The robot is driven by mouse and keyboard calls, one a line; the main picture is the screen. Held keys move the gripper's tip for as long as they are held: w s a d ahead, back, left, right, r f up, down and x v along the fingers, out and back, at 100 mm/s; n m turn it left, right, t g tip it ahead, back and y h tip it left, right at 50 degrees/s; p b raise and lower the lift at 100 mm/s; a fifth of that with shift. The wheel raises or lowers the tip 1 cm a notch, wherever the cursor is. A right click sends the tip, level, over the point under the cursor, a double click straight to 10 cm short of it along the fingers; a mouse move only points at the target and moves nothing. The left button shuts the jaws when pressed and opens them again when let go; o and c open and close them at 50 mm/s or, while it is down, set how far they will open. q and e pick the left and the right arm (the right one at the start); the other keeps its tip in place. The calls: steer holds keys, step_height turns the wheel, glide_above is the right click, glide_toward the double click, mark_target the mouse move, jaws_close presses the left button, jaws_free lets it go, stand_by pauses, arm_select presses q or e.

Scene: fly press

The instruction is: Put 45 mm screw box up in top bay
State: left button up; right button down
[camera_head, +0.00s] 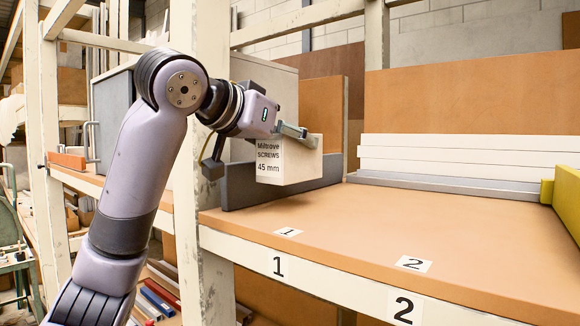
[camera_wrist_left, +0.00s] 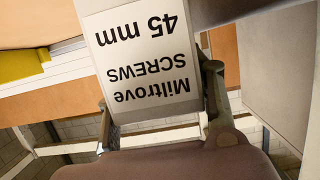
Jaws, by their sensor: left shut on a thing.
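The 45 mm screw box (camera_head: 289,163) is white with the label "Miltrove SCREWS 45 mm". My left gripper (camera_head: 294,132) is shut on its upper part and holds it over the shelf near bay 1, in front of a dark grey divider. A gap shows under the box, so it seems to be off the board. In the left wrist view the box (camera_wrist_left: 135,60) appears upside down between the fingers (camera_wrist_left: 160,105). The shelf (camera_head: 370,220) carries number labels 1 (camera_head: 288,232) and 2 (camera_head: 413,264). My right gripper is not in view.
The dark grey divider (camera_head: 240,190) stands at the shelf's left side. White boards (camera_head: 470,155) lie along the back. A yellow-green block (camera_head: 567,195) stands at the right edge. A cream post (camera_head: 188,200) rises at the left. The shelf's middle is clear.

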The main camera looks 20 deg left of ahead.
mark_target(290, 170)
arm_select(q)
steer(key=shift+s+f, duration=0.25)
steer(key=shift+f, duration=0.3)
step_height(290, 170, down, 3)
steer(key=shift+w+f+p, duration=0.15)
steer(key=shift+p, duration=0.25)
steer(key=shift+f, duration=0.2)
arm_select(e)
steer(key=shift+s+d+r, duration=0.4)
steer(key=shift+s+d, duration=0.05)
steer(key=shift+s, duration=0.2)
arm_select(q)
steer(key=shift+f, duration=0.15)
steer(key=o, duration=1.5)
steer(key=shift+o, duration=0.2)
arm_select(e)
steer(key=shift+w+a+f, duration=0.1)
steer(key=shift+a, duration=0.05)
